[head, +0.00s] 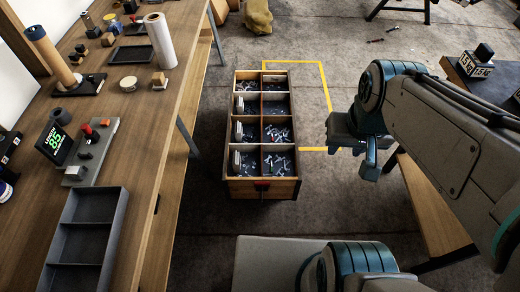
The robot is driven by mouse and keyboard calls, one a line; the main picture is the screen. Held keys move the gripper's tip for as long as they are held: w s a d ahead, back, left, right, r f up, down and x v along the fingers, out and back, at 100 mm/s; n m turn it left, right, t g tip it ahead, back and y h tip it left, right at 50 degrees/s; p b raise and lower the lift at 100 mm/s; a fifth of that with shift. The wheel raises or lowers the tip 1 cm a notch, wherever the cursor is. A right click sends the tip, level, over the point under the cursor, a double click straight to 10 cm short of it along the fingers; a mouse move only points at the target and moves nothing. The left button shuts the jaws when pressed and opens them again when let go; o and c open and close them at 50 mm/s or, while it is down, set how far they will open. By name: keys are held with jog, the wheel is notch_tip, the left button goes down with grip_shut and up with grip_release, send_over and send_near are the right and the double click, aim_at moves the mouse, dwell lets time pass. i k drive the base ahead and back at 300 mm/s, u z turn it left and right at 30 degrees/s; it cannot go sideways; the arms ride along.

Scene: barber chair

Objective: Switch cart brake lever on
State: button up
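The cart (229,150) is a low wooden box on the floor in the middle of the head view, split into several compartments holding small metal parts. A small dark and red piece (262,186), which looks like the brake lever, sits at the middle of its near end. It is too small to tell its position. My gripper (357,158) hangs to the right of the cart, apart from it and from the lever. Its fingers are seen at an angle, and I cannot tell whether they are open. I see nothing held in it.
A long wooden workbench (140,100) runs along the left, with a grey tray (82,240), a display and a red-knobbed device. A yellow floor line (326,85) runs around the cart's right side. Another table (435,205) stands at the right. Floor behind the cart is mostly clear.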

aim_at(262, 184)
jog(key=u, duration=0.6)
jog(key=i, duration=0.5)
jog(key=u, duration=0.05)
jog(key=k, duration=0.5)
jog(key=z, duration=0.4)
jog(key=i, duration=0.5)
jog(key=u, duration=0.45)
